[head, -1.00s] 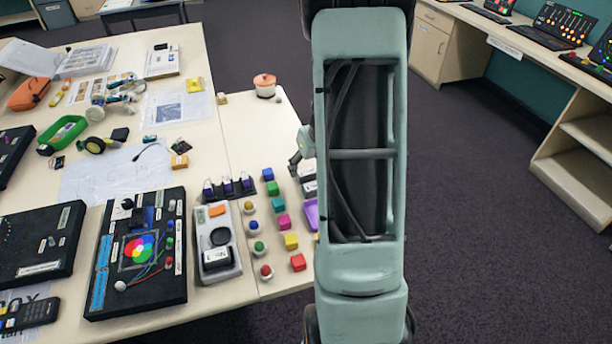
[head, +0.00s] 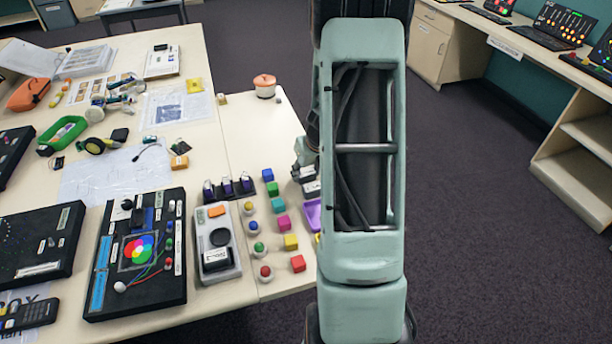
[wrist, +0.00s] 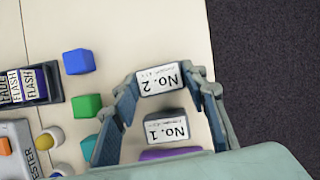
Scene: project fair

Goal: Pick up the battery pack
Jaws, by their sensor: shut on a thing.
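Two dark battery packs with white labels show in the wrist view, No. 2 (wrist: 160,80) and No. 1 (wrist: 167,132). My gripper (wrist: 161,76) is shut on the No. 2 pack, one finger on each side. I cannot tell whether that pack is clear of the table. The No. 1 pack stands apart from it, nearer my wrist and between the bases of the fingers. In the head view my arm hides most of the gripper and part of the packs.
Left of the packs are coloured cubes (wrist: 78,61) and balls (wrist: 52,137), a black rack (wrist: 50,84) and a grey tester (wrist: 18,150). A purple tray (wrist: 170,153) lies close by the No. 1 pack. A lidded pot (head: 264,86) stands farther back. The table's right edge is close to the gripper.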

